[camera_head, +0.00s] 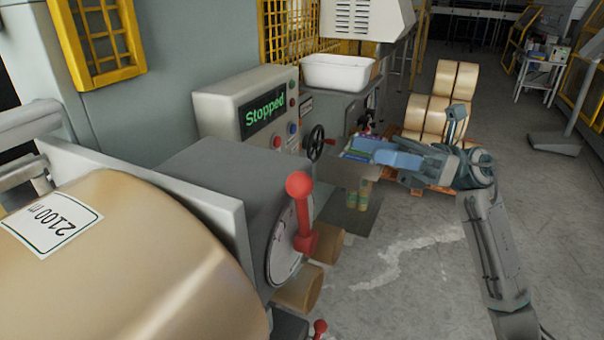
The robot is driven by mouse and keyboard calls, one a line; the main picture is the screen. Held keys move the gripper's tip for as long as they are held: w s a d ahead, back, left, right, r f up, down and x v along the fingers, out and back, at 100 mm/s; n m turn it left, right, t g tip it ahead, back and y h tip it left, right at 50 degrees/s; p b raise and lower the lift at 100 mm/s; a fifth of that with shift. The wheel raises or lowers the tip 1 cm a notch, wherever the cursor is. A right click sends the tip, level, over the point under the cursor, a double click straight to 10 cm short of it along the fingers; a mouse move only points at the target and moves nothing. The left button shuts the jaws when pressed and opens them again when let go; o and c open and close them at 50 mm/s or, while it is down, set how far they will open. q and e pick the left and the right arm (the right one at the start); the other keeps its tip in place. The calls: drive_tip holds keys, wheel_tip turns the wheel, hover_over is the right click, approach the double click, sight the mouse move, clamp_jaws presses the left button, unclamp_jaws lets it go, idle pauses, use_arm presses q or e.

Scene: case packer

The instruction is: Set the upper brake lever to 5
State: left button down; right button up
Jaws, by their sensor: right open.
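The upper brake lever (303,215) is red with a round knob. It stands nearly upright in front of a pale round dial (285,250) on the side of a grey housing. The dial's marks are too small to read, so I cannot tell its setting. A second red lever knob (319,327) shows below at the bottom edge, mostly cut off. My right gripper (398,158) is open, to the right of and beyond the upper lever, well apart from it. My left gripper is not in view.
A large brown roll (130,270) labelled 2100 m fills the lower left. A control box (245,105) reads "Stopped", with a black handwheel (316,142) nearby. A white bin (338,73) and stacked rolls (456,82) stand behind. The floor right of the lever is clear.

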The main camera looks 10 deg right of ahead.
sight(298, 180)
drive_tip(key=s+a+r+n+g+h, duration=0.1)
drive_tip(key=s+a+r+n+h, duration=0.15)
drive_tip(key=s+n+h, duration=0.35)
drive_tip(key=shift+s+a+f+m+g+y+p, duration=0.15)
drive_tip(key=shift+s+a+y+p, duration=0.25)
drive_tip(key=shift+a+p, duration=1.1)
drive_tip(key=shift+s+a+f+m+g+y+p, duration=0.15)
drive_tip(key=shift+s+a+y+p, duration=0.35)
drive_tip(key=shift+a, duration=1.65)
drive_tip(key=shift+s+a+f+m+y+p, duration=0.2)
drive_tip(key=shift+s+a+p, duration=0.25)
drive_tip(key=shift+a+p, duration=1.1)
use_arm(q)
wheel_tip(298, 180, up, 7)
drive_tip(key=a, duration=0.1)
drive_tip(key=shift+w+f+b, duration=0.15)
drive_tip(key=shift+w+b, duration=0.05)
drive_tip(key=shift+b, duration=0.1)
use_arm(e)
drive_tip(key=shift+a, duration=0.3)
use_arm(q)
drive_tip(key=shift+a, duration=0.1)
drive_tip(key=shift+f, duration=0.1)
use_arm(e)
clamp_jaws()
